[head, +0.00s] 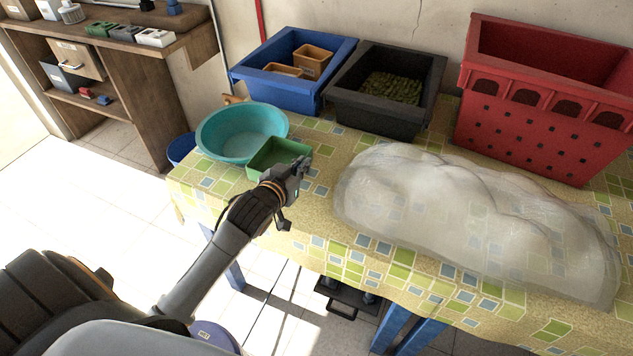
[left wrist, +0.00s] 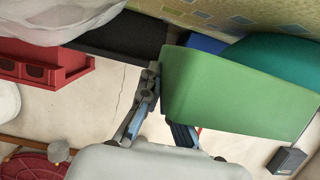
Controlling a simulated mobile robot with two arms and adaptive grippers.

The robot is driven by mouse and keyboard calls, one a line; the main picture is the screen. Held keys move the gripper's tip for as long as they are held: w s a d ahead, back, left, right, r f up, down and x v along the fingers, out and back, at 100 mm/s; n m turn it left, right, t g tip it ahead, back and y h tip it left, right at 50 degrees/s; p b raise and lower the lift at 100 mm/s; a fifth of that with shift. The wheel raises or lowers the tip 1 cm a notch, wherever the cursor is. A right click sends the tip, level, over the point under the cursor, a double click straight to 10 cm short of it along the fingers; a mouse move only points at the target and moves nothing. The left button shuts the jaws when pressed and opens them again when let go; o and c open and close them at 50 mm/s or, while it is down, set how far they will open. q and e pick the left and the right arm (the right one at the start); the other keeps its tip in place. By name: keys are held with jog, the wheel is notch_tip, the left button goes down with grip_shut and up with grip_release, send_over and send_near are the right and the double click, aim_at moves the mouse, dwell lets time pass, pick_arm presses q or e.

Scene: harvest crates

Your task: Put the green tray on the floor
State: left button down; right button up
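The green tray (head: 277,154) is a small rectangular tray at the table's left front part, just in front of the turquoise basin. My left gripper (head: 298,172) is at the tray's right end, with its fingers on either side of the wall, shut on it. In the left wrist view the tray (left wrist: 235,90) fills the right middle, and the gripper's fingers (left wrist: 165,105) meet its edge; one finger is partly hidden behind it. I cannot tell whether the tray touches the tablecloth. The tiled floor (head: 130,225) shows at the left. My right gripper is not in view.
The turquoise basin (head: 208,147) stands close behind the tray. A blue crate (head: 335,87), black crate (head: 345,98) and red crate (head: 520,140) line the back. A clear plastic bag (head: 470,215) covers the table's right. A wooden shelf (head: 150,75) stands at the left; floor between is clear.

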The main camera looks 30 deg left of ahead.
aim_at(315, 197)
pick_arm(q)
jog(key=shift+w+d+f, duration=0.2)
jog(key=shift+d+f, duration=0.25)
jog(key=shift+f, duration=0.2)
jog(key=shift+w+d+f, duration=0.2)
jog(key=shift+d+f, duration=0.25)
jog(key=shift+f, duration=0.15)
jog(key=shift+w+d+f, duration=0.2)
jog(key=shift+d+f, duration=0.2)
jog(key=shift+f, duration=0.1)
jog(key=f, duration=0.3)
jog(key=shift+d+f, duration=0.2)
jog(key=shift+f, duration=0.1)
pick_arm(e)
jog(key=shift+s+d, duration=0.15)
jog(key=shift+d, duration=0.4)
pick_arm(q)
jog(key=c, duration=1.5)
grip_release()
jog(key=shift+f, duration=0.1)
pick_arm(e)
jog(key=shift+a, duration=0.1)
